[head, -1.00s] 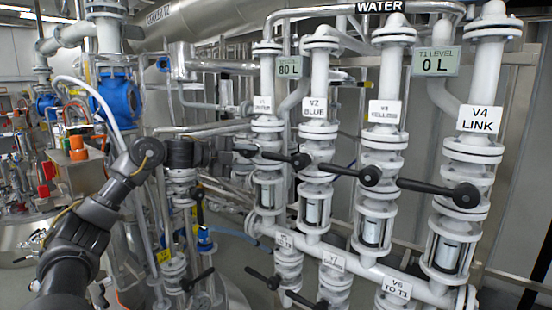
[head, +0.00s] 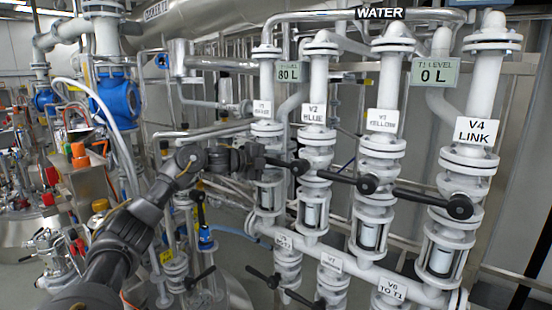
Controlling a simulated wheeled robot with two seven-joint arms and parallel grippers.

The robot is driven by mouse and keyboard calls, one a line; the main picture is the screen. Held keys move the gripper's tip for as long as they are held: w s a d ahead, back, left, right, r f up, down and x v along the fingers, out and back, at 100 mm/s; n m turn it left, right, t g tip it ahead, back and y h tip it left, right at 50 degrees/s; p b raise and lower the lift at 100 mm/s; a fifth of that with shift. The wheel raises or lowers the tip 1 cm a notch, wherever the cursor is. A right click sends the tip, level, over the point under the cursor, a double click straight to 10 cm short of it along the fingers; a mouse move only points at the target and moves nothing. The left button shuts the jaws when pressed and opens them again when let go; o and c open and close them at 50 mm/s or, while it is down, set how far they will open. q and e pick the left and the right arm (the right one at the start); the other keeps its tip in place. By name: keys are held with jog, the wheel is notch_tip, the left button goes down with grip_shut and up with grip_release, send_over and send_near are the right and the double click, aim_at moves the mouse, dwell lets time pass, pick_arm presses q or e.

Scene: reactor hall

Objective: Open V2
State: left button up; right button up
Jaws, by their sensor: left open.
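Valve V2 (head: 317,162) is a white vertical pipe valve with a label (head: 312,114) reading "V2 BLUE". Its black lever (head: 284,163) points left from a round hub and lies roughly level, across the front of the V1 column. My left gripper (head: 262,159) comes in from the left and is open. Its fingertips are close to the free left end of the V2 lever; I cannot tell whether they touch or surround it. The gripper hides part of the V1 area. My right gripper is not in view.
Valve V1 (head: 268,130) stands left of V2; V3 (head: 379,147) and V4 (head: 468,160) stand right, with black levers pointing left. Lower valves, including V6 (head: 391,288), sit below a white cross pipe (head: 350,262). Pipes and equipment crowd the left.

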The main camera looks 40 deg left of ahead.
pick_arm(q)
jog(key=shift+w+f, duration=0.1)
jog(key=shift+w, duration=0.05)
grip_shut()
jog(key=shift+d, duration=0.15)
